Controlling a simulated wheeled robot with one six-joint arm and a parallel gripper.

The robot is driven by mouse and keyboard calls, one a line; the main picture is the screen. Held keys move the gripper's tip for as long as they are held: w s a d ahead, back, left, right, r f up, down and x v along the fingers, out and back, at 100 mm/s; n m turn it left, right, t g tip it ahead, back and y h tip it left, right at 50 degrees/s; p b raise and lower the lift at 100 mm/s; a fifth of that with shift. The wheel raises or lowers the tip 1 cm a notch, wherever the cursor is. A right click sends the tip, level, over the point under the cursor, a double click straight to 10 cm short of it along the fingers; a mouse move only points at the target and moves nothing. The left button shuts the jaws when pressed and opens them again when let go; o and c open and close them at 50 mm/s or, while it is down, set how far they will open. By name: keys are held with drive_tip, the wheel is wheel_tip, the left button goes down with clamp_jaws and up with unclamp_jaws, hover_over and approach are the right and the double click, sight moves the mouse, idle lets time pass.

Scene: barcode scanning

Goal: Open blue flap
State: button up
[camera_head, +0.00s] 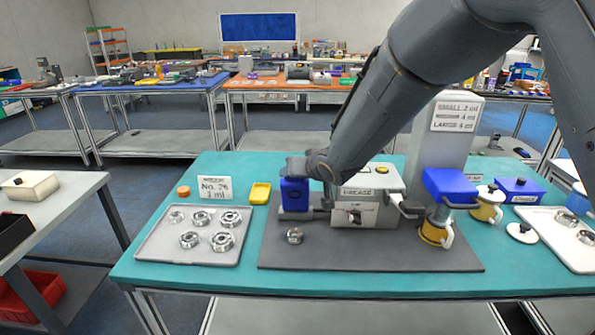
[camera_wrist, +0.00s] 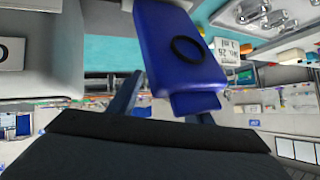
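A blue flap (camera_head: 294,194) stands upright at the left side of the grey machine labelled GREASE (camera_head: 365,205). In the wrist view the blue flap (camera_wrist: 178,50) shows a dark ring on its face and a narrower tab at its lower end. My gripper (camera_wrist: 165,105) has its two fingers apart, with the tab close to the right finger. I cannot tell whether they touch. In the head view my wrist covers the top of the flap, and the fingers are hidden. A second blue part (camera_head: 450,186) sits on the station at the right.
A grey tray (camera_head: 158,250) with several metal rings lies at the left, with a sign (camera_head: 215,189) and a yellow dish (camera_head: 260,193) behind it. One loose ring (camera_head: 294,236) lies on the dark mat (camera_head: 370,256). Yellow-and-white cups (camera_head: 436,231) stand at the right.

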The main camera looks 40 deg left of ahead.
drive_tip(key=shift+r, duration=0.2)
idle(0.3)
drive_tip(key=shift+b+v, duration=0.9)
drive_tip(key=shift+v, duration=2.95)
drive_tip(key=shift+a, duration=0.1)
